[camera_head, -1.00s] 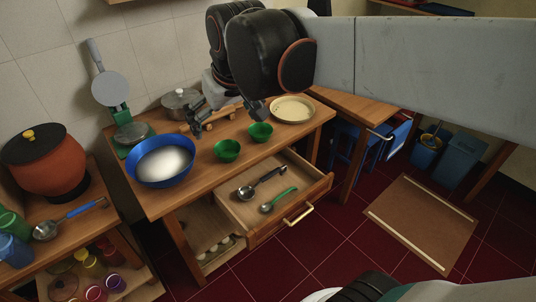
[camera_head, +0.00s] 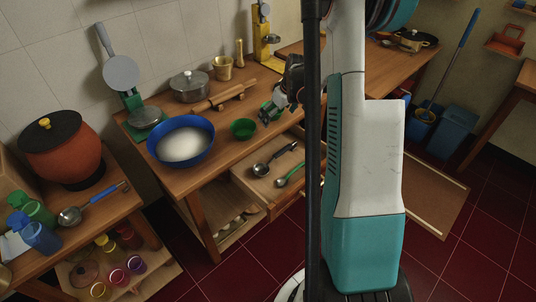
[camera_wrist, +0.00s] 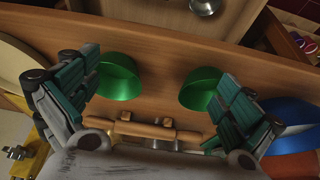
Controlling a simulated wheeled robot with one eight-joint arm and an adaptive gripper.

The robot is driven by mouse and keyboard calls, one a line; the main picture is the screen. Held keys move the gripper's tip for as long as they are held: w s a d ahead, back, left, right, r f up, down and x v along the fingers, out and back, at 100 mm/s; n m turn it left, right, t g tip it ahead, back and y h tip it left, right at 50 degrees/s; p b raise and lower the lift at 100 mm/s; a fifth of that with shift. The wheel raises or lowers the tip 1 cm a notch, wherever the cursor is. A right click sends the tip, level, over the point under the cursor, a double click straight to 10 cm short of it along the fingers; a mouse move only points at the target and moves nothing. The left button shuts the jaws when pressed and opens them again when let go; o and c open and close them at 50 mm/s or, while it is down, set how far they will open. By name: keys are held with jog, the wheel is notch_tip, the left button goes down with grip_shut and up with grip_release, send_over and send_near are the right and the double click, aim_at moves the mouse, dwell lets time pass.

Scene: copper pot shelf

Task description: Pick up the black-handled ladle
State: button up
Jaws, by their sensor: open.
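The black-handled ladle (camera_head: 260,170) lies in the open drawer (camera_head: 262,192), its metal bowl toward the left and its dark handle slanting up to the right. A green-handled ladle (camera_head: 289,176) lies beside it on the right. My gripper (camera_head: 270,108) is above the counter, behind the drawer and apart from both ladles. In the wrist view my gripper (camera_wrist: 155,95) is open with nothing held between its fingers. A metal ladle bowl (camera_wrist: 205,5) shows at the top edge there; its handle is cut off, so I cannot tell which ladle it is.
A green bowl (camera_head: 243,128) and a blue bowl (camera_head: 181,143) stand on the counter. A rolling pin (camera_head: 224,97) lies behind. My arm hides the drawer's right side. Red floor lies in front.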

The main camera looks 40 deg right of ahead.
send_near(282, 149)
jog(key=shift+n, duration=0.3)
jog(key=shift+b+x, duration=2.9)
jog(key=shift+x, duration=1.55)
jog(key=shift+s, duration=0.15)
jog(key=c, duration=1)
